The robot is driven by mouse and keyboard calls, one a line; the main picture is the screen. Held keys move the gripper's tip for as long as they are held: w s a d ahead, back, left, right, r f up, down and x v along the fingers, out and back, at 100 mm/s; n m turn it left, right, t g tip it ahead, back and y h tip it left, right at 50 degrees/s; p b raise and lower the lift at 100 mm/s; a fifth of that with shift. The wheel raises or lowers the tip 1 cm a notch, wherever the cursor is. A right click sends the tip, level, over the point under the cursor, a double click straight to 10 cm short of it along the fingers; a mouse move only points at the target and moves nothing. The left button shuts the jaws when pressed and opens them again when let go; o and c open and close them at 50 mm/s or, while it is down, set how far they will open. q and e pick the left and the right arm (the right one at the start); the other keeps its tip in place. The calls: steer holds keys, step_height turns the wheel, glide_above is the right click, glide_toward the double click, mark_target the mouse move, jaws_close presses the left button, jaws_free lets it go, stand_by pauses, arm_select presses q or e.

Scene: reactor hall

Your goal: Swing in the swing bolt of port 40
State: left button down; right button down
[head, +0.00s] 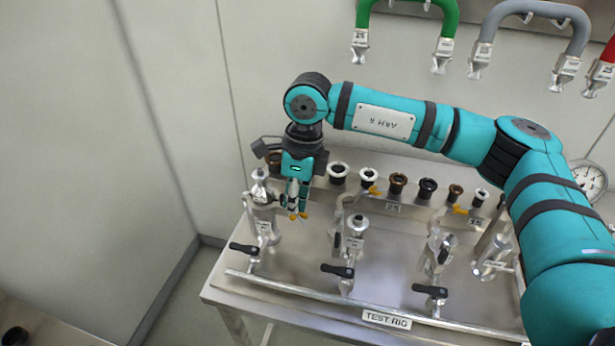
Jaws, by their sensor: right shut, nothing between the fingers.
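A swing bolt at this port cannot be made out clearly; the gripper and dark metal parts crowd that spot. Whether the fingers touch the port I cannot tell. No number 40 is legible. My left gripper is out of view.
More metal ports with black-handled valves stand to the right, such as the middle one (355,236). Behind them is a row of round fittings (397,184). Green (447,15) and grey (578,30) hoses hang on the wall. A gauge (588,178) stands right.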

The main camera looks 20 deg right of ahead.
steer(key=w+d+r+h, duration=0.1)
steer(key=d+h, duration=0.1)
steer(key=d, duration=0.2)
steer(key=shift+f+b, duration=1.6)
steer(key=shift+f, duration=2.15)
steer(key=a, duration=0.4)
step_height(320, 180, up, 7)
steer(key=d+p, duration=0.1)
steer(key=p, duration=0.2)
steer(key=shift+s+d, duration=0.15)
steer(key=shift+s, duration=0.15)
